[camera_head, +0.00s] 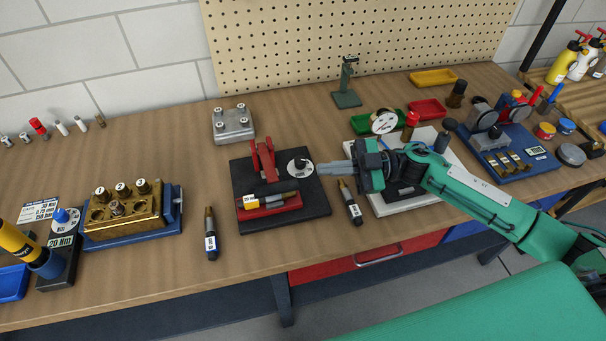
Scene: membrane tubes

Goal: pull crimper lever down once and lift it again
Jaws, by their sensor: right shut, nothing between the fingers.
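What looks like the crimper is a black base plate (243,180) in the middle of the bench. A red upright lever-like part (264,158) stands on its back half, and a round dial (297,163) sits to the right of it. My right gripper (322,167) comes in from the right with its fingers pointing left. It is shut and empty, just right of the dial and apart from the red part in the picture. I cannot tell its exact height. My left gripper is not in view.
A red holder (267,207) with a brass-tipped tube lies on the plate's front. Loose tubes (211,234) (350,203) lie on either side. A brass block (124,217) stands left, a grey block (232,124) behind.

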